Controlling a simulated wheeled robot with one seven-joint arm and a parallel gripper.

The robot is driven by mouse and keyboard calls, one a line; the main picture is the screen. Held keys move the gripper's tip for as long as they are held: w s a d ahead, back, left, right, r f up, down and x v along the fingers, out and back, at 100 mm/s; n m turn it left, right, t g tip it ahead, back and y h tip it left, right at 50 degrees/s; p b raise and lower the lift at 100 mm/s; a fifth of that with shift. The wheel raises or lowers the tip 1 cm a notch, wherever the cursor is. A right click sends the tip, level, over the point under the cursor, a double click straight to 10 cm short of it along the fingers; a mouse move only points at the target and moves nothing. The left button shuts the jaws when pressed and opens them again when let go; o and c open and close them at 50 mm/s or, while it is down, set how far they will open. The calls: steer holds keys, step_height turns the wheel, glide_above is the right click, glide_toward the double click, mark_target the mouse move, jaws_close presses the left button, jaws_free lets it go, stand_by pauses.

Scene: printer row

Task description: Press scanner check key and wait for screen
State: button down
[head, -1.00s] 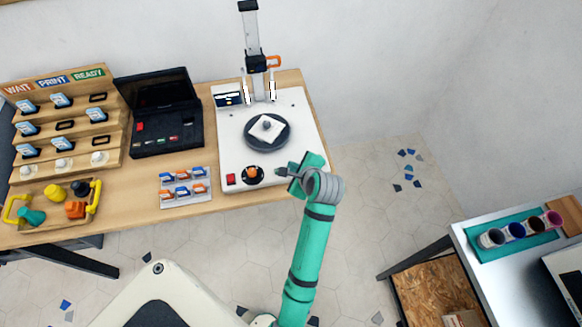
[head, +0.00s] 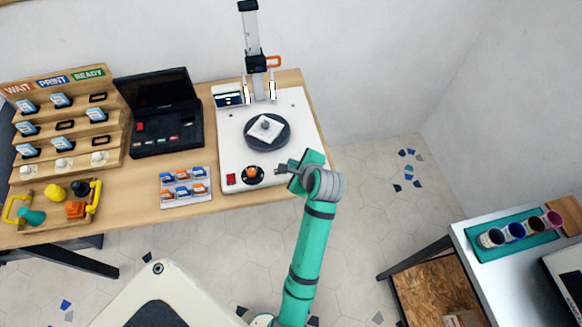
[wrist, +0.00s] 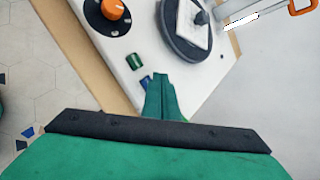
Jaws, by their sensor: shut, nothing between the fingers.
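The scanner is a white base (head: 300,120) with a dark round turntable (head: 283,136) carrying a white square piece (head: 257,132) with a dark knob. A small screen (head: 230,99) sits at its back left, its text too small to read. Along the front are a red key (head: 230,179) and an orange dial (head: 252,172). In the wrist view, a green key (wrist: 135,61) and a blue key (wrist: 146,84) show past the orange dial (wrist: 113,9). My gripper (head: 279,170) is shut and empty over the front edge; its fingertips (wrist: 161,77) hide part of the blue key. I cannot tell whether they touch.
Left of the scanner are a card tray (head: 185,188), an open black case (head: 165,112) and a stepped rack (head: 70,120). The scanner column (head: 251,40) rises behind the turntable. A side table (head: 480,275) stands at right; the floor between is clear.

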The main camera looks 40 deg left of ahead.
step_height(320, 180, up, 5)
stand_by(0.7)
stand_by(0.7)
steer(key=s+d+f+n+t+h, duration=0.25)
steer(key=s+d+f, duration=0.3)
steer(key=d, duration=0.45)
steer(key=s+d+f+n+t+h, duration=0.2)
steer(key=s+d+f+n+t, duration=0.3)
steer(key=d, duration=0.6)
steer(key=s+d+r+n+t+h, duration=0.1)
steer(key=s+d+r+n, duration=0.2)
steer(key=s, duration=0.5)
steer(key=s+d+r+n+t+h, duration=0.2)
steer(key=s+d+r+n, duration=0.2)
steer(key=s, duration=0.5)
step_height(320, 180, up, 3)
steer(key=shift+s+d, duration=0.3)
steer(key=shift+d, duration=0.95)
steer(key=shift+t+h, duration=0.25)
